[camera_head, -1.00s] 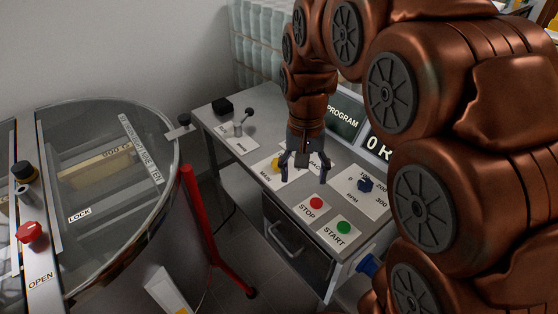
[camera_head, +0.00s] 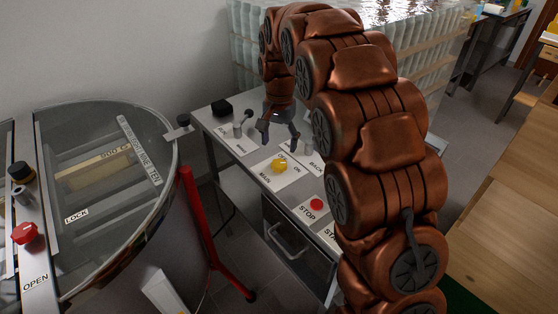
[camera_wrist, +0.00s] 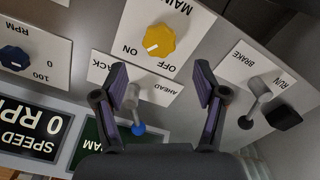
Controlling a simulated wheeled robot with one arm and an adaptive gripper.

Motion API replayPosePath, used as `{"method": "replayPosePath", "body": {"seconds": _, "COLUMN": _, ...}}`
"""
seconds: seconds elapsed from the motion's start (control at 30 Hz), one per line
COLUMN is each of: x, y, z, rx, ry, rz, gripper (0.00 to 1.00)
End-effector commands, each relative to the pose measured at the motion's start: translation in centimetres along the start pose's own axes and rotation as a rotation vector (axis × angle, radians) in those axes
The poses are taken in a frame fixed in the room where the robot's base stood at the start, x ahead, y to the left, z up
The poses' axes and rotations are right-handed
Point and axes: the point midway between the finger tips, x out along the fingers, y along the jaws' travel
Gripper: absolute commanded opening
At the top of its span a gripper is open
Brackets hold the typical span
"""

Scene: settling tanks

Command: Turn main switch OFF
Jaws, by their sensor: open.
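The main switch is a yellow knob (camera_head: 279,165) on a white plate marked MAIN, on the desk top. In the wrist view the yellow knob (camera_wrist: 160,40) sits beyond the fingertips, with ON printed to its left and OFF to its lower right. A pale mark on the knob points down-left, toward the ON side. My gripper (camera_head: 279,138) is open and empty, above the desk just behind the knob. In the wrist view my gripper's (camera_wrist: 160,82) fingers are spread apart and do not touch the knob.
A blue-tipped AHEAD/BACK lever (camera_wrist: 136,112) shows between the fingers. The BRAKE/RUN lever (camera_head: 240,125) stands left of the gripper. A red STOP button (camera_head: 316,203) is nearer the desk front. A glass-lidded round tank (camera_head: 90,190) and a red post (camera_head: 200,220) stand left.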

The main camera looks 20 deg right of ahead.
Motion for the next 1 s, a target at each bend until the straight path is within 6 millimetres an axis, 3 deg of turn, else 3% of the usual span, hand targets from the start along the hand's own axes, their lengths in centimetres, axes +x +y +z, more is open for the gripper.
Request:
{"method": "replayPosePath", "body": {"seconds": 0.5, "x": 6.4, "y": 0.1, "z": 0.1, "rx": -0.001, "ry": -0.003, "rz": 0.003, "gripper": 0.72}}
{"method": "replayPosePath", "body": {"seconds": 0.9, "x": 7.2, "y": 0.1, "z": 0.1, "rx": -0.002, "ry": -0.001, "rz": 0.001, "gripper": 0.72}}
{"method": "replayPosePath", "body": {"seconds": 1.0, "x": 7.2, "y": 0.1, "z": 0.1, "rx": -0.001, "ry": -0.001, "rz": 0.001, "gripper": 0.62}}
